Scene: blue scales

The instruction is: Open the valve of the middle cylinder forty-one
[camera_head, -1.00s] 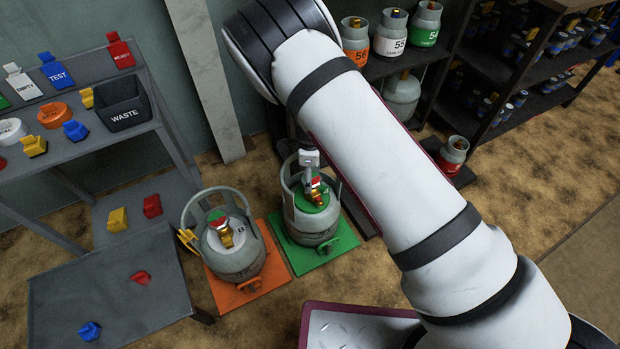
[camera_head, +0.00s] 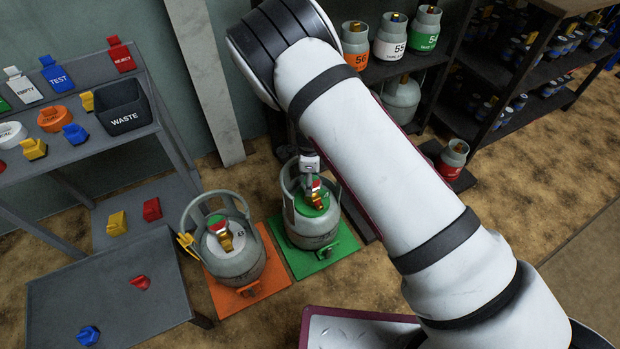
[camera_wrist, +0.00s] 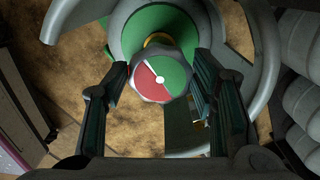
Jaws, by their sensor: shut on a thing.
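A grey gas cylinder (camera_head: 310,233) with a green collar stands on a green mat (camera_head: 329,262). Its round valve knob, half red and half green, shows in the wrist view (camera_wrist: 166,80). My gripper (camera_wrist: 162,77) is shut on this knob, one finger on each side of it. In the head view my gripper (camera_head: 309,163) is small, above that cylinder, partly hidden by my arm. A second grey cylinder (camera_head: 236,262) stands to the left on an orange mat (camera_head: 225,299), with a red and green knob. I cannot read the cylinder numbers surely.
Both cylinders have raised handle rings close around their valves. A grey rack (camera_head: 165,140) with tags, coloured clips and a waste bin (camera_head: 122,105) stands at left. Shelves with cylinders (camera_head: 390,40) stand behind my arm. A red-labelled cylinder (camera_head: 452,159) stands at right.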

